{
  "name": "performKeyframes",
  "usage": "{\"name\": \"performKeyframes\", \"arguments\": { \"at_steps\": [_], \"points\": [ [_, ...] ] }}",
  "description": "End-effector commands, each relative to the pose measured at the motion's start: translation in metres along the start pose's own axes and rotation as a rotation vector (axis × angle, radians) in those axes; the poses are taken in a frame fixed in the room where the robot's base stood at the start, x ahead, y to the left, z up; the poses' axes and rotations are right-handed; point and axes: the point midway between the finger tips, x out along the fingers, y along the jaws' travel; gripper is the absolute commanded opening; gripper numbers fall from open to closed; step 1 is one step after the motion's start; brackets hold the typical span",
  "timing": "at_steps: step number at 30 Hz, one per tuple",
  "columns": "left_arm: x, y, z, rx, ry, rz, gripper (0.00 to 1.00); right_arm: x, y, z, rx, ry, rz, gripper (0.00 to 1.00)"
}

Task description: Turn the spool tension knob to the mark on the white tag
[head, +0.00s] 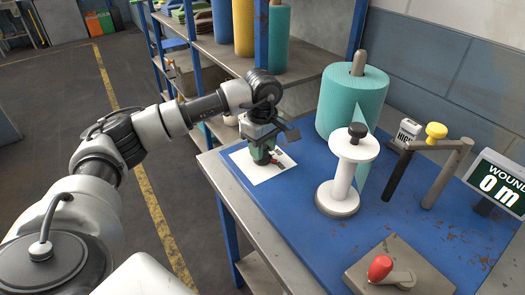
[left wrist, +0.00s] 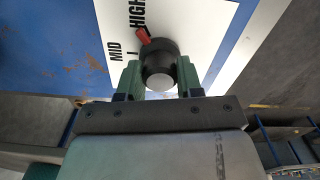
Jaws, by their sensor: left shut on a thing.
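The tension knob (left wrist: 160,75) is dark and round with a red pointer (left wrist: 142,37), on a white dial plate (left wrist: 195,25) printed MID and HIGH. The pointer is at the HIGH lettering, past the MID mark; its exact alignment with the HIGH tick is hard to tell. My left gripper (left wrist: 160,82) is shut on the knob, a green finger on each side. In the head view my left gripper (head: 262,153) hides most of the knob above the dial plate (head: 250,171). The white tag (head: 408,131) stands at the back right and appears to read HIGH. My right gripper is not in view.
A white spool (head: 342,185) with a black top, a teal fabric roll (head: 350,98), a dark stand with a yellow knob (head: 436,131), a red-handled crank (head: 380,268) and a WOUND 0 m display (head: 497,184) occupy the blue bench (head: 285,208). Shelves stand behind.

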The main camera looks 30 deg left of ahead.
Motion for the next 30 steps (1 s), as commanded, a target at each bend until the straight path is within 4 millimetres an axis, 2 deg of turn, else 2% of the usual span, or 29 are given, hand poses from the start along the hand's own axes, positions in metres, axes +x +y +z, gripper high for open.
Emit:
{"name": "performKeyframes", "arguments": {
  "at_steps": [10,27,28,30],
  "points": [
    [-0.0027,0.0009,-0.0014,0.142,0.002,0.007,0.12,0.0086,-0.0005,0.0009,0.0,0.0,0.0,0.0],
    [-0.0038,0.0012,-0.0015,0.169,0.002,0.008,0.12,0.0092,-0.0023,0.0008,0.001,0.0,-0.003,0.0],
    [-0.0037,0.0012,-0.0015,0.168,0.002,0.008,0.4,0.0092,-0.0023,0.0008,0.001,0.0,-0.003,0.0],
    [-0.0033,0.0011,-0.0014,0.168,0.002,0.007,0.51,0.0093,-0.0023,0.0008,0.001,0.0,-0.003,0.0]
  ]
}}
